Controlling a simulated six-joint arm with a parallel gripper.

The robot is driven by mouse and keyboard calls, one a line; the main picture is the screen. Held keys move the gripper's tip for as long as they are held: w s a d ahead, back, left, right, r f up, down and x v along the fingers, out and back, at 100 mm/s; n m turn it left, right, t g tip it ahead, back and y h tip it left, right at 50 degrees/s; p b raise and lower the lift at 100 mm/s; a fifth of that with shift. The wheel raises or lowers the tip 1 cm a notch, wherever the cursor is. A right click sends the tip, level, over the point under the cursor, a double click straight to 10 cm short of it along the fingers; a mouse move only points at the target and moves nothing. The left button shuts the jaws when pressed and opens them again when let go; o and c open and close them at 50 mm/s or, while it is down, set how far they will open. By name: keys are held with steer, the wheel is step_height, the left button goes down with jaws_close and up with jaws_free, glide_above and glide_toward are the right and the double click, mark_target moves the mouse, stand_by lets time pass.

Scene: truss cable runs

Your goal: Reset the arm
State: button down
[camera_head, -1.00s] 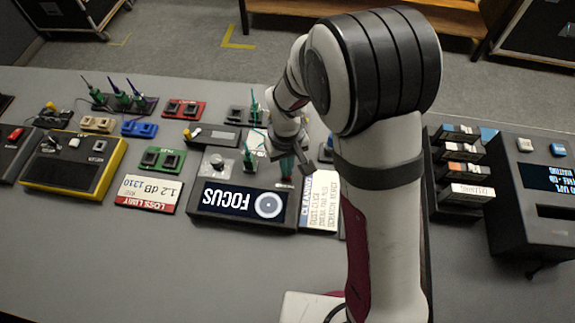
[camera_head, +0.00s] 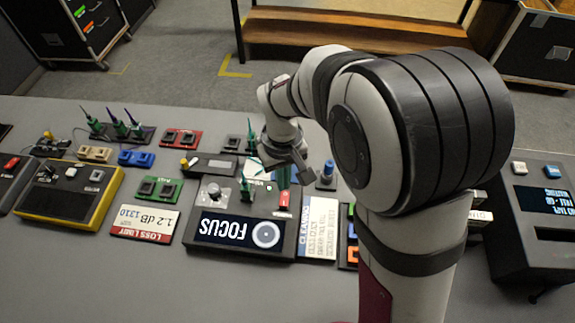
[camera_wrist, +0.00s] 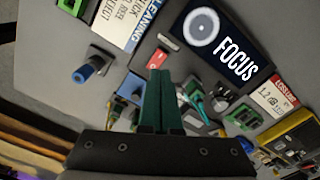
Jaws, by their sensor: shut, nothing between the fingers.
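My arm reaches over the bench from the right in the head view. My gripper (camera_head: 284,178) points down just behind the FOCUS device (camera_head: 243,222), near its red switch (camera_head: 284,199). In the wrist view the two green fingers (camera_wrist: 160,103) lie together with nothing between them. The FOCUS screen (camera_wrist: 220,42) is ahead of them there. I cannot tell the exact height of the fingertips above the bench.
A cleaning card (camera_head: 319,228) and a loss limit card (camera_head: 147,221) flank the FOCUS device. A blue-knobbed part (camera_head: 326,174) stands right of my gripper. A yellow tester (camera_head: 72,190) is at left, a dark machine (camera_head: 540,235) at right. The front bench is clear at left.

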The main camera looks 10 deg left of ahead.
steer(key=s+d+r+m, duration=0.6)
steer(key=s+d+r, duration=0.2)
steer(key=s+d, duration=0.1)
steer(key=s+d+r+m+y, duration=0.1)
steer(key=s+d+m, duration=0.2)
steer(key=s, duration=0.7)
steer(key=m, duration=0.2)
steer(key=shift+s+r+m+y, duration=0.2)
steer(key=shift+s+m+y, duration=0.1)
steer(key=shift+y, duration=0.1)
steer(key=w+a+f+n+h, duration=0.1)
steer(key=w+a+n, duration=0.5)
steer(key=w+n, duration=0.5)
steer(key=w+a+f+n, duration=0.1)
steer(key=w+a+n, duration=0.5)
steer(key=w+n, duration=0.4)
steer(key=n, duration=0.2)
steer(key=shift+w+n+h, duration=0.3)
steer(key=shift+w+h, duration=0.1)
